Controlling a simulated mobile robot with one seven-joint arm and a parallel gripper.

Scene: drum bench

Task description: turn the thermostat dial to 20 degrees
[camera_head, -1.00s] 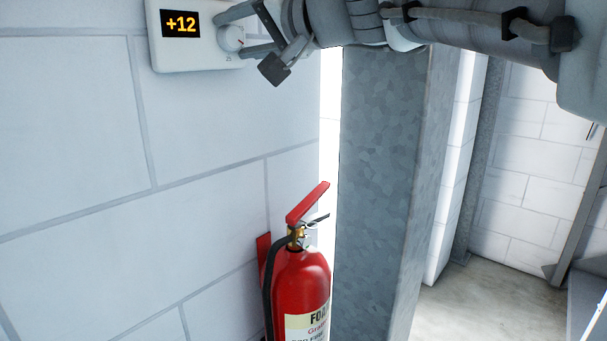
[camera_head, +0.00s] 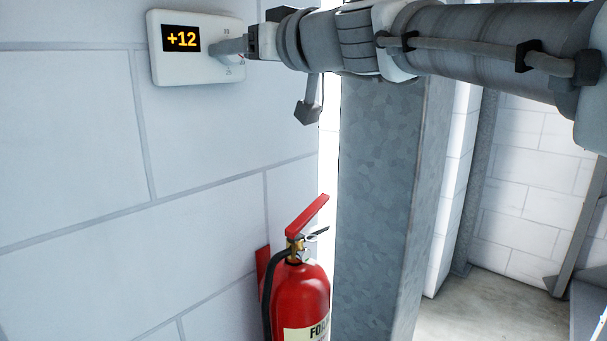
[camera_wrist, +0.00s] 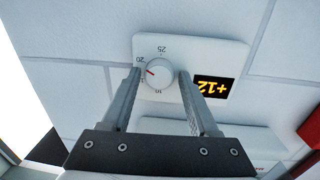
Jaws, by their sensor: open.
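The thermostat (camera_head: 190,75) is a white box on the wall, and its display (camera_head: 181,38) reads +12. In the wrist view the thermostat (camera_wrist: 222,58) appears rotated, with its round white dial (camera_wrist: 160,76) facing me. The dial's red mark points left, a little below the printed 20; 25 is at the top. My gripper (camera_wrist: 160,73) is open, with one finger on each side of the dial. I cannot tell whether the fingers touch it.
A red fire extinguisher (camera_head: 300,295) stands by the wall below and right of the thermostat. A grey metal post (camera_head: 380,200) rises close beside it, behind my arm. The white block wall (camera_head: 80,150) left of and below the thermostat is clear.

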